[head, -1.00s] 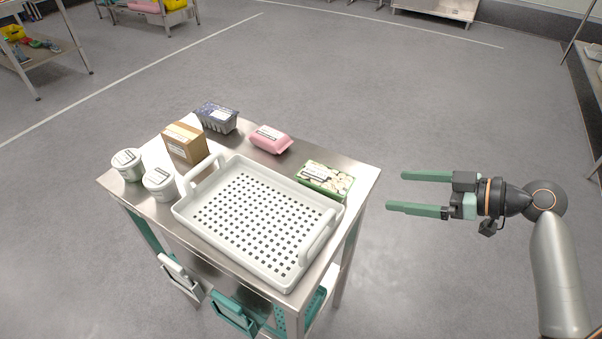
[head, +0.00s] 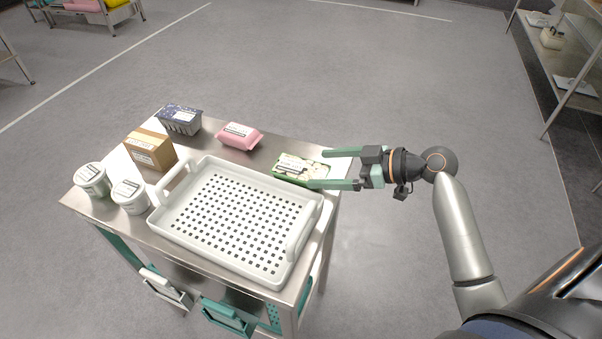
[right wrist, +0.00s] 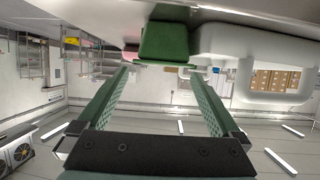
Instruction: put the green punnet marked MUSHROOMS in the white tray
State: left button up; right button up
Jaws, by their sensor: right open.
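The green punnet (head: 290,167) with pale contents and a white label stands on the steel table behind the right part of the white tray. It also shows in the right wrist view (right wrist: 165,42), ahead of and between the fingertips. The white tray (head: 165,222) is empty, with a perforated floor and raised handles. My right gripper (head: 325,168) is open and comes in from the right; its fingers are at the punnet's right end. I cannot tell whether they touch it. My left gripper is not in view.
On the steel table (head: 210,151) are two white tubs (head: 92,180) (head: 129,197), a cardboard box (head: 150,150), a dark blue punnet (head: 180,120) and a pink packet (head: 239,136). A shelf rack (head: 570,75) stands far right.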

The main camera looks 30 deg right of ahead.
aim_at(302, 169)
jog(key=x, duration=0.4)
jog(key=c, duration=1.4)
